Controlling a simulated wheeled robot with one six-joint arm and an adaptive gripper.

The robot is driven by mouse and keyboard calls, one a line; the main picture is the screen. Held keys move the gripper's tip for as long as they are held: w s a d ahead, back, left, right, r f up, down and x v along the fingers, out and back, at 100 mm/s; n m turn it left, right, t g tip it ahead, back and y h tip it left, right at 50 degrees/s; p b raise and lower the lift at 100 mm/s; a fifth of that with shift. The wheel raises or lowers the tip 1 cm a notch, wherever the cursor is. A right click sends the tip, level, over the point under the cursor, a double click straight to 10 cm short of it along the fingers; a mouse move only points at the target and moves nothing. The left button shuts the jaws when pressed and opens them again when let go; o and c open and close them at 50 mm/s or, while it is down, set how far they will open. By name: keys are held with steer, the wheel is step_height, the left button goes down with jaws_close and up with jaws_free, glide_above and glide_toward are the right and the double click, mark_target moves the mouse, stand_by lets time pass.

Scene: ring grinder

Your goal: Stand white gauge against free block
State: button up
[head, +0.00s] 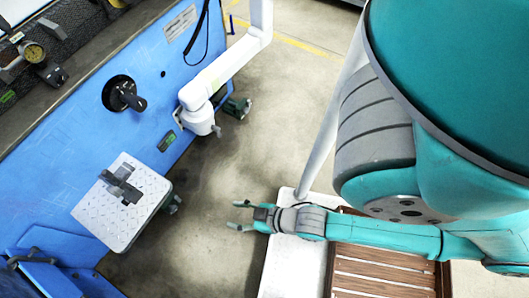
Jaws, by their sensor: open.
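My gripper (238,215) is teal and grey with its two fingers spread apart. It points left, over the floor by the edge of a white surface, and nothing shows between the fingers. On a pale tread-plate platform (92,207) at the left lie dark grey pieces (122,184), crossing or touching each other. They are too small to tell apart, and I cannot tell whether the free block is among them. I cannot make out a white gauge. My gripper is well to the right of the platform.
A blue machine (70,135) fills the left, with a black knob (124,97), a round dial (33,53) and a white jointed arm (225,70). Bare concrete floor (215,165) lies between platform and gripper. Brown wooden slats (375,268) are at bottom right.

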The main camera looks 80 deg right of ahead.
steer(key=shift+o, duration=0.5)
steer(key=s+r+t, duration=0.1)
steer(key=s+r, duration=0.3)
steer(key=r, duration=0.3)
steer(key=s+r+t, duration=0.1)
steer(key=s+r, duration=0.3)
steer(key=r, duration=0.3)
steer(key=shift+r+t, duration=0.3)
steer(key=shift+t, duration=0.1)
steer(key=shift+s+a, duration=0.1)
